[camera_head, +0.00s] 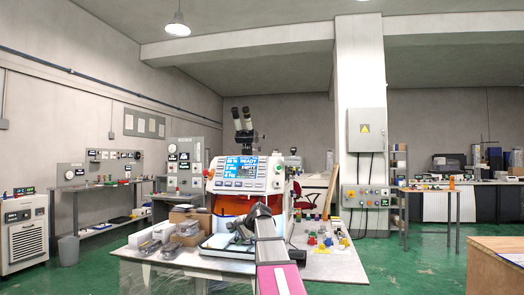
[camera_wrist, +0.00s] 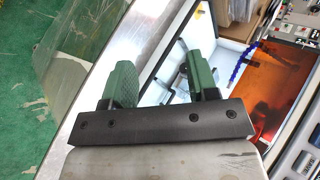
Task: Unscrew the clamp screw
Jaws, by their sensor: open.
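My gripper (camera_wrist: 160,68) shows in the wrist view with its two green fingers spread apart. Nothing is clearly held between them. The gap lies over the edge of a pale, bright surface. A small dark part shows beside the right finger; I cannot tell whether it belongs to the clamp screw. In the head view my gripper (camera_head: 240,230) is over the white tray area in front of the machine (camera_head: 245,173), which has a lit screen and an orange shield. The clamp screw cannot be made out in either view; my arm covers part of this area.
Cardboard boxes (camera_head: 183,214) and grey bins stand left of the tray on the table (camera_head: 150,262). Several small coloured parts (camera_head: 328,238) lie to the right. A blue segmented hose (camera_wrist: 241,62) and an orange panel (camera_wrist: 283,82) are right of my gripper. Green floor is open left.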

